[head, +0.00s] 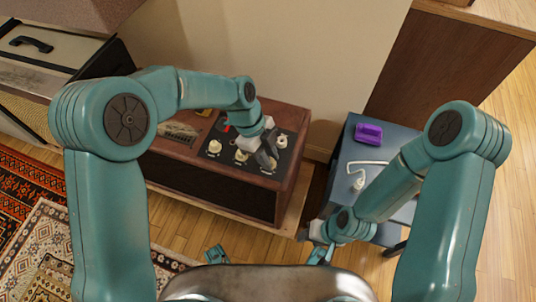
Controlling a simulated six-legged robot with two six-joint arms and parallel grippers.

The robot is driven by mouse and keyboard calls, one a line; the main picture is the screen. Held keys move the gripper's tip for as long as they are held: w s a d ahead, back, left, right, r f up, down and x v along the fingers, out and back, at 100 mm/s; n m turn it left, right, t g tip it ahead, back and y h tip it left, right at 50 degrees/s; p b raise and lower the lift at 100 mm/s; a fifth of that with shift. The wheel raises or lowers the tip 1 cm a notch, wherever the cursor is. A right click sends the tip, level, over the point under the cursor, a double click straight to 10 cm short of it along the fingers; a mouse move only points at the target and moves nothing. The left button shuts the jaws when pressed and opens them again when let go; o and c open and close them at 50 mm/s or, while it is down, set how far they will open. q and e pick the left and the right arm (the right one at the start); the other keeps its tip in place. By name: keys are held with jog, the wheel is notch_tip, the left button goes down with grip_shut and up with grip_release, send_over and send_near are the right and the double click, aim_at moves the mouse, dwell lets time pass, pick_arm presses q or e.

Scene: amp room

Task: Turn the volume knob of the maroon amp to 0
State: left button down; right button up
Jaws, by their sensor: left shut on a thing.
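The maroon amp (290,176) stands in the middle of the head view, with a dark control panel (228,166) on its top. Several cream knobs show on the panel, among them one at its left (214,147), one near its middle (241,156) and one at its right (282,141). My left gripper (266,157) reaches down over the right half of the panel, shut on a knob that its fingers mostly hide. The knob labels and pointer are too small to read. My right gripper (318,231) is low, right of the amp and away from the panel; its fingers are unclear.
A blue-grey table (350,150) stands right of the amp, with a purple object (369,133) and a white bent item (370,164) on it. Another amp with a black handle (31,44) is at the upper left. Patterned rugs (40,225) cover the floor at left.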

jog(key=shift+f, duration=0.1)
pick_arm(q)
jog(key=n+t+b, duration=0.1)
jog(key=n, duration=0.1)
jog(key=n+b, duration=0.1)
jog(key=n, duration=0.2)
jog(key=shift+s+a+t+h, duration=0.1)
jog(key=shift+s+t+h, duration=0.05)
jog(key=shift+t+h, duration=0.2)
jog(key=n+t, duration=0.2)
jog(key=n, duration=0.2)
jog(key=shift+s+b, duration=0.1)
jog(key=shift+b, duration=0.2)
jog(key=shift+f+n+t+b, duration=0.1)
jog(key=shift+n+t+b, duration=0.2)
jog(key=shift+n, duration=0.7)
jog(key=shift+f+n+t+b, duration=0.1)
jog(key=shift+n+t+b, duration=0.15)
jog(key=shift+n+b, duration=0.6)
jog(key=shift+s+n+t+y+b, duration=0.1)
jog(key=shift+n+t+y+b, duration=0.35)
jog(key=shift+n+b, duration=0.7)
jog(key=shift+n+y+b, duration=0.3)
jog(key=shift+n+b, duration=0.1)
jog(key=shift+b, duration=0.4)
pick_arm(e)
notch_tip(320, 180, down, 8)
jog(key=w+d, duration=0.1)
jog(key=shift+w+d+f+m+t, duration=0.15)
jog(key=shift+w+m+t, duration=0.15)
